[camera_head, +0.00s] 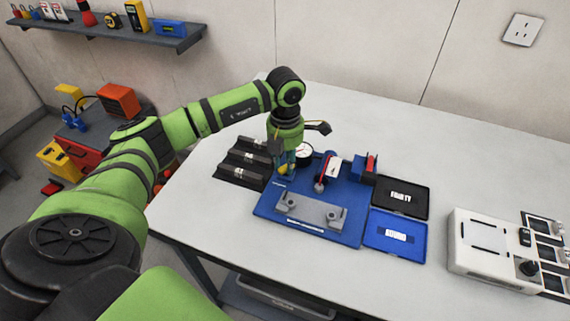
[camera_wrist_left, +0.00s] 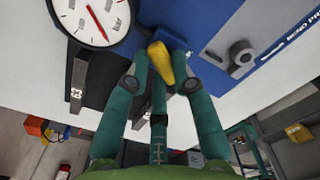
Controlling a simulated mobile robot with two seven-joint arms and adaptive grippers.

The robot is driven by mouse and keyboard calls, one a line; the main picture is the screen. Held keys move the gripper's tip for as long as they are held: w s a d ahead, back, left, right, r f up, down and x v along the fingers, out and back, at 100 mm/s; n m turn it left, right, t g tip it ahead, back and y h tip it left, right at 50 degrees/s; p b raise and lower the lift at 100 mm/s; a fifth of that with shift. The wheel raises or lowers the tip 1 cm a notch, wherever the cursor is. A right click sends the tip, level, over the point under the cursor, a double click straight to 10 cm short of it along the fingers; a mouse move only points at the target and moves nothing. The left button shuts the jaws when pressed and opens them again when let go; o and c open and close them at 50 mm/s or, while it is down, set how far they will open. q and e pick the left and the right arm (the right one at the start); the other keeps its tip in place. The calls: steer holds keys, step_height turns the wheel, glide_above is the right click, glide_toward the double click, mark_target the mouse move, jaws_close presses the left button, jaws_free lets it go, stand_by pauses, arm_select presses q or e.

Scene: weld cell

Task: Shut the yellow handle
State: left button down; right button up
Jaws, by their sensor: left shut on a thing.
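The yellow handle (camera_wrist_left: 161,62) shows in the left wrist view between the green fingers of my left gripper (camera_wrist_left: 160,72), which is shut on it. In the head view my left gripper (camera_head: 284,168) reaches down over the back left part of the blue fixture plate (camera_head: 267,207). Only a small bit of the yellow handle (camera_head: 281,168) shows there, mostly hidden by the fingers. A round white dial gauge (camera_head: 304,151) stands close behind the gripper; it also shows large in the wrist view (camera_wrist_left: 92,17). My right gripper is not in view.
A grey bracket (camera_head: 311,211) sits at the plate's front. Black blocks (camera_head: 241,165) stand left of the plate. A black tray (camera_head: 400,198) and a blue tray (camera_head: 395,238) lie right of it. A control box (camera_head: 490,247) stands farther right. The table between is clear.

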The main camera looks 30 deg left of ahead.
arm_select(q)
steer(key=m+b, duration=0.2)
steer(key=m, duration=0.1)
steer(key=shift+w+f, duration=0.1)
steer(key=shift+f, duration=0.05)
steer(key=m+b, duration=0.2)
steer(key=m, duration=0.1)
steer(key=shift+m, duration=0.3)
steer(key=m+b, duration=0.3)
steer(key=m, duration=0.1)
steer(key=shift+d+m, duration=0.15)
steer(key=shift+m, duration=0.25)
steer(key=shift+w+r, duration=0.1)
steer(key=shift+r, duration=0.1)
steer(key=c, duration=1)
jaws_free()
steer(key=shift+c, duration=0.2)
